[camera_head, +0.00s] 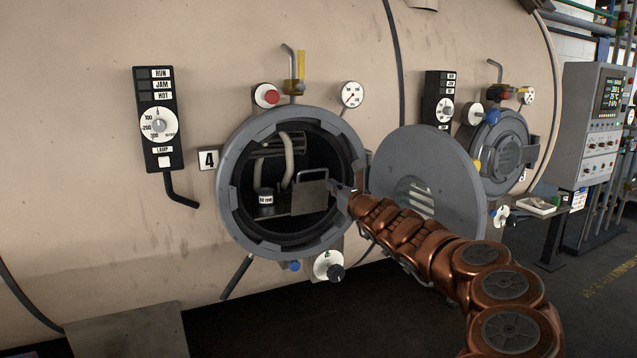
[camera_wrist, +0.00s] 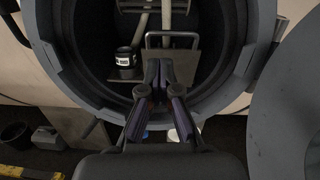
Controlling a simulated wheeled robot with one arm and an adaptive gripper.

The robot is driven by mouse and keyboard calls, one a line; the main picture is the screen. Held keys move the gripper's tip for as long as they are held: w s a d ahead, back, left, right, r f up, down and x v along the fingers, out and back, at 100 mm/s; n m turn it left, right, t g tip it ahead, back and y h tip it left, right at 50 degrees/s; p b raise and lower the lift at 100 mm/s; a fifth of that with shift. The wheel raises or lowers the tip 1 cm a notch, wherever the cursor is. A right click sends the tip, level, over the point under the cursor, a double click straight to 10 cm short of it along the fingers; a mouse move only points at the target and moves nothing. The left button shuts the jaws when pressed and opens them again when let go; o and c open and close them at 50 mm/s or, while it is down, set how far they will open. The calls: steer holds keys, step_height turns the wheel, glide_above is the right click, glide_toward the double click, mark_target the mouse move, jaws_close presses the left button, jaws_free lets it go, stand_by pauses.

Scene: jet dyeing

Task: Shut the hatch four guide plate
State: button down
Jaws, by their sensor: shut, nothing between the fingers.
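Hatch four (camera_head: 231,165), a round grey-rimmed opening beside the "4" label (camera_head: 208,159), stands open in the head view. Its round grey door (camera_head: 425,165) is swung out to the right. Inside is a flat grey guide plate (camera_head: 309,197) with a looped handle (camera_head: 312,174); both also show in the wrist view, the plate (camera_wrist: 190,68) and the handle (camera_wrist: 172,36). My gripper (camera_head: 335,187) is at the right part of the opening, close to the plate's right edge. In the wrist view my fingers (camera_wrist: 158,66) are together and empty, in front of the plate. I cannot tell whether they touch it.
A black labelled jar (camera_head: 265,195) and pale hoses (camera_head: 288,160) sit inside the hatch, left of the plate. Above the rim are a red knob (camera_head: 271,96) and a gauge (camera_head: 352,94). A dial (camera_head: 328,265) sits below. A second, closed hatch (camera_head: 505,150) is farther right.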

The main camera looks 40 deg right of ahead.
steer(key=d+f+m, duration=0.1)
steer(key=d, duration=0.1)
steer(key=p, duration=0.4)
glide_toward(315, 171)
steer(key=shift+w, duration=0.9)
steer(key=shift+h, duration=0.3)
steer(key=shift+p+x, duration=1.1)
steer(key=shift+x, duration=1.55)
steer(key=shift+d, duration=0.1)
